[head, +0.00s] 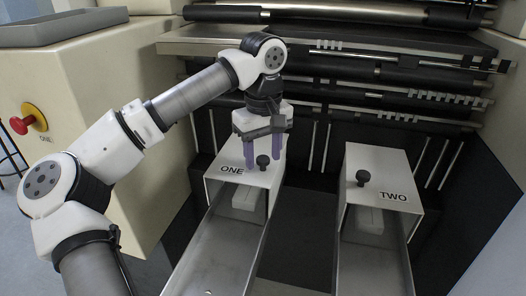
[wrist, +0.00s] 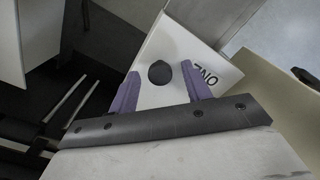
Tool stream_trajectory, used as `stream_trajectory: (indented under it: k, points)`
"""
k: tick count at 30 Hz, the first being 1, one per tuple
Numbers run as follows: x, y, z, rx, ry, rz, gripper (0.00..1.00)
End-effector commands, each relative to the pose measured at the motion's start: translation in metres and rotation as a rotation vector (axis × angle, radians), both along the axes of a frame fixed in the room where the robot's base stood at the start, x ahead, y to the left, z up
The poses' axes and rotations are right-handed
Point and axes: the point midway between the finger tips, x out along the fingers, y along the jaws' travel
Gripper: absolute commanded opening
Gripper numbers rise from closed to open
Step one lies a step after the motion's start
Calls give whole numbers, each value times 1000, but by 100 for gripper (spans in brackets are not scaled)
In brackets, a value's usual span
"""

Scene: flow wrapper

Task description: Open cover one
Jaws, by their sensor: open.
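Cover one is a white box-like cover (head: 222,159) marked ONE, with a dark round knob (head: 263,162) on its top. It sits over the far end of the left metal channel, and a pale block (head: 243,199) shows under its front. My gripper (head: 265,168) is open, its purple fingers pointing down on either side of the knob. In the wrist view the knob (wrist: 159,73) lies between the open fingers (wrist: 160,80), with gaps visible at both sides, above the white cover top (wrist: 176,42). Whether the fingertips touch the cover is unclear.
Cover two (head: 379,160), with its own knob (head: 362,177), stands to the right over a second channel (head: 371,262). A dark gap separates the channels. Rollers and bars (head: 400,90) stand behind. A red stop button (head: 27,119) is on the beige cabinet at left.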

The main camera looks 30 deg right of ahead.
Motion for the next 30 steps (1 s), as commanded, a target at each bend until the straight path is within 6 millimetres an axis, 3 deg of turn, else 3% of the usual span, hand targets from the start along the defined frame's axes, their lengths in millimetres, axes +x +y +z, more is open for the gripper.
stream_trajectory:
  k: [4, 15, 30]
  points:
    - [0, 0, 0, 0, 0, 0, 48]
    - [0, 0, 0, 0, 0, 1, 0]
    - [0, -10, 6, -19, 20, 2, 0]
